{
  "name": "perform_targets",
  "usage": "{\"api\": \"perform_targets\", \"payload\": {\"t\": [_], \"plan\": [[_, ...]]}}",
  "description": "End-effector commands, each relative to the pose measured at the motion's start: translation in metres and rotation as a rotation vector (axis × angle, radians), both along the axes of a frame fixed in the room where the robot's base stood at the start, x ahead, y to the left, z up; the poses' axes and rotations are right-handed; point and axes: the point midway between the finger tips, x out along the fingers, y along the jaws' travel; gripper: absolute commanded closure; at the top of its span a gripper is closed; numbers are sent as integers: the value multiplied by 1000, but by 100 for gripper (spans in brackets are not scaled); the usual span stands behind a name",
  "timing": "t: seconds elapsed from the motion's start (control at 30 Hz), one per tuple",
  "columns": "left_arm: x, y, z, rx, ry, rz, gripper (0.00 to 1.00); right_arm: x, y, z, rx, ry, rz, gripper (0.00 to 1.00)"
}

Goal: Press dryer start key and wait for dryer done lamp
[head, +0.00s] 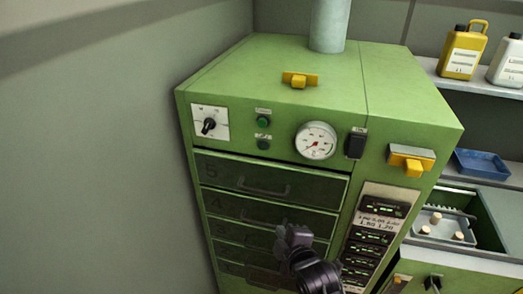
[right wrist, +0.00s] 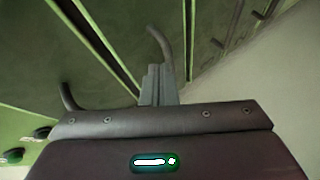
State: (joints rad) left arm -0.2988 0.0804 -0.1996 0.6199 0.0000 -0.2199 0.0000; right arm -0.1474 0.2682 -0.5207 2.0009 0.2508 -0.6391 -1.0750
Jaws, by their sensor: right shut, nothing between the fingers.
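The green dryer cabinet (head: 400,85) stands against the wall in the head view. On its upper front are two small round fittings with labels too small to read. The upper one (head: 263,122) is brighter green, and the lower one (head: 263,145) is dark. I cannot tell surely which is the start key and which the done lamp. My right gripper (head: 290,238) is shut and empty, in front of the drawers and below these fittings. In the right wrist view its fingers (right wrist: 154,85) are together, near a drawer handle (right wrist: 163,50). My left gripper is out of view.
The front also has a black knob (head: 208,126), a round gauge (head: 316,140), a black switch (head: 356,143) and a yellow latch (head: 411,162). Numbered drawers (head: 230,175) with protruding handles lie below. An open drawer at right holds a tray (head: 436,219) with corks.

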Motion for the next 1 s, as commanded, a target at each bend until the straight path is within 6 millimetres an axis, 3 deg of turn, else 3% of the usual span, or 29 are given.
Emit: {"api": "perform_targets", "payload": {"t": [0.03,0.2,0.3,0.43,0.6,1.0], "plan": [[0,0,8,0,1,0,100,4,10,36,-53,-91,53,100],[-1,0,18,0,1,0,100,3,42,133,-275,-412,196,100],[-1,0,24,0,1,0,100,-5,57,182,-408,-592,246,100],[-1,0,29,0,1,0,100,-18,71,230,-552,-778,273,100],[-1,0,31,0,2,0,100,-29,78,258,-656,-899,276,100],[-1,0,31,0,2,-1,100,-29,78,261,-670,-914,275,100]]}}
